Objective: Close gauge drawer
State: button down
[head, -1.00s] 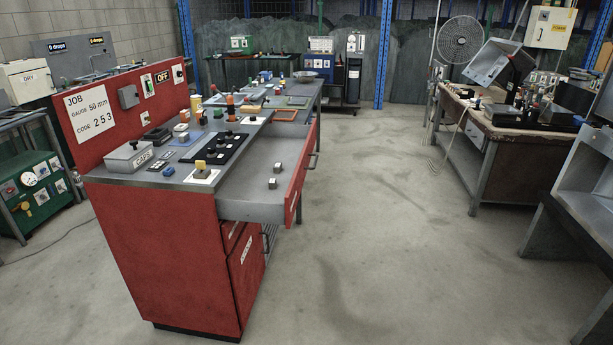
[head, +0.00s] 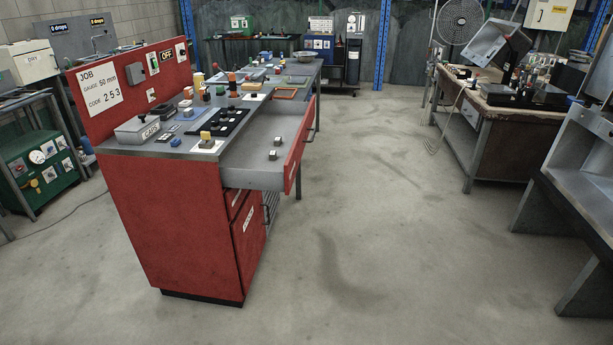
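The gauge drawer (head: 262,172) is a grey tray with a red front, at the top of the red workbench (head: 170,220) in the head view. It stands pulled out to the right, well open. Two small grey blocks (head: 273,155) lie inside it. A dark handle (head: 310,138) shows on the outer side of its red front. No label on the drawer front is legible. My gripper is not in view.
Below are more red drawers (head: 246,216), which look shut. The concrete floor (head: 370,230) right of the bench is clear. A brown-topped table (head: 510,130) and a grey bench (head: 570,200) stand at the right. A green machine (head: 42,165) stands at the left.

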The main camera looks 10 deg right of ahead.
aim_at(247, 165)
jog(key=k, duration=0.35)
jog(key=z, duration=0.2)
jog(key=i, duration=1.35)
jog(key=u, duration=0.3)
